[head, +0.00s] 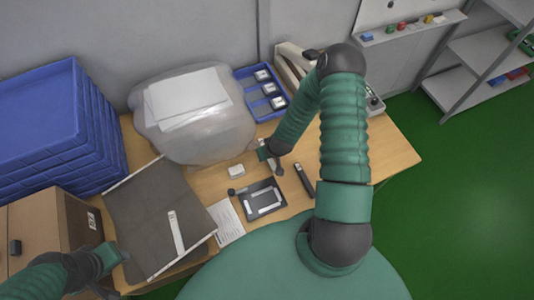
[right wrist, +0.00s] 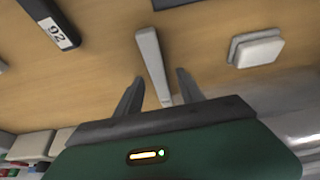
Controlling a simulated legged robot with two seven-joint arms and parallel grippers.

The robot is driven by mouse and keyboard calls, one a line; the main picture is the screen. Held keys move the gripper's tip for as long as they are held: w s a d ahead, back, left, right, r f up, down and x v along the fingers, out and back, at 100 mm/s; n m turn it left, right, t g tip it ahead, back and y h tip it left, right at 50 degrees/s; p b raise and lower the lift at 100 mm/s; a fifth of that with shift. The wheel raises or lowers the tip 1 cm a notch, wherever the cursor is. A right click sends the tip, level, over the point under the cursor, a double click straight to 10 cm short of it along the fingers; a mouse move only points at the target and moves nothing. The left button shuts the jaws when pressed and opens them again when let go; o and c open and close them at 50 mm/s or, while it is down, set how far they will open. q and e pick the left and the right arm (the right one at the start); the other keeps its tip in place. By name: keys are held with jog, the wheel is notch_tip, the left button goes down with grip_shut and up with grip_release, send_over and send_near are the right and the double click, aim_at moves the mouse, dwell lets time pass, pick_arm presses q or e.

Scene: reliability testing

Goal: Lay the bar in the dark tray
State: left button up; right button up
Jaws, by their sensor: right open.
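The bar (right wrist: 152,62) is pale grey and lies on the wooden table in the right wrist view. My right gripper (right wrist: 160,77) is open, with one finger on each side of the bar's near end. I cannot tell whether the fingers touch it. In the head view my right gripper (head: 275,164) is low over the table, behind the dark tray (head: 243,207), and largely hides the bar. The tray holds a few light pieces. My left gripper (head: 112,256) is at the lower left by the grey mat; its fingers are unclear.
A white block (head: 237,171) and a black labelled device (head: 305,180) flank the right gripper. A paper sheet (head: 228,225) lies left of the tray. A grey mat (head: 150,215), a clear bag (head: 195,120), blue crates (head: 60,130) and a blue bin (head: 245,76) crowd the table.

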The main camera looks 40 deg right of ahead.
jog(key=shift+d, duration=0.1)
grip_shut()
jog(key=shift+r, duration=0.15)
